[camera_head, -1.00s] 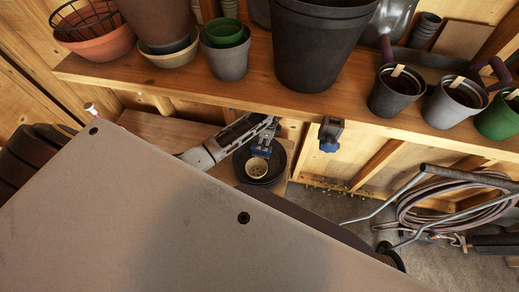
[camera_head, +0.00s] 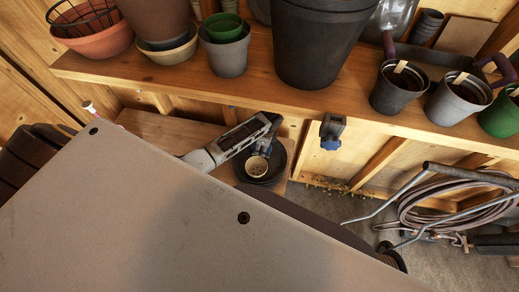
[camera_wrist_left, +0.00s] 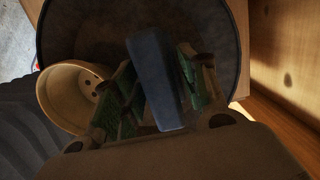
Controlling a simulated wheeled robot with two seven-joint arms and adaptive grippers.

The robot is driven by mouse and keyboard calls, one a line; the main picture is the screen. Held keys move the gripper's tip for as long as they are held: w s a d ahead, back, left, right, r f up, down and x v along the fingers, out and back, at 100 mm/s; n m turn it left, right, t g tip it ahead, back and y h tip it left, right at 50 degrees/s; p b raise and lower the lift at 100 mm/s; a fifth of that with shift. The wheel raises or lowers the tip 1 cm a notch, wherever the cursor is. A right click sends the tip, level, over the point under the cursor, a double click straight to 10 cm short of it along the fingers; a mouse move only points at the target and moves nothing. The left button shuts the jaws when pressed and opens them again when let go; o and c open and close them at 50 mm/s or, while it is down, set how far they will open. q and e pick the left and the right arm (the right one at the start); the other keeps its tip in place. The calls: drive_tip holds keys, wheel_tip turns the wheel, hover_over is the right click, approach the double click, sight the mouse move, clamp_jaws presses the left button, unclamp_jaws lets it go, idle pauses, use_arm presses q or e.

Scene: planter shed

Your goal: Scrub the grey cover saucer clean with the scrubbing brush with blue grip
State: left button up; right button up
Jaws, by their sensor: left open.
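A dark grey round dish (camera_head: 278,164), which looks like the cover saucer, sits on the low wooden surface under the shelf; it fills the back of the left wrist view (camera_wrist_left: 215,25). The blue grip of the scrubbing brush (camera_wrist_left: 155,80) stands between the green-padded fingers of my left gripper (camera_head: 266,148). The jaws are open around the grip, and I cannot tell whether a finger touches it. The brush's bristles are hidden. My right gripper is not in view.
A small cream pot with holes (camera_head: 257,166) is beside the gripper, overlapping the dish in view. The wooden shelf (camera_head: 230,90), loaded with pots, runs above. A clamp with a blue knob (camera_head: 331,133) hangs at its edge. A coiled hose (camera_head: 440,205) is at right.

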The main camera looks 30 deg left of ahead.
use_arm(q)
drive_tip(key=shift+c, duration=0.3)
drive_tip(key=c, duration=0.7)
drive_tip(key=shift+r+p, duration=0.75)
drive_tip(key=shift+r, duration=1.3)
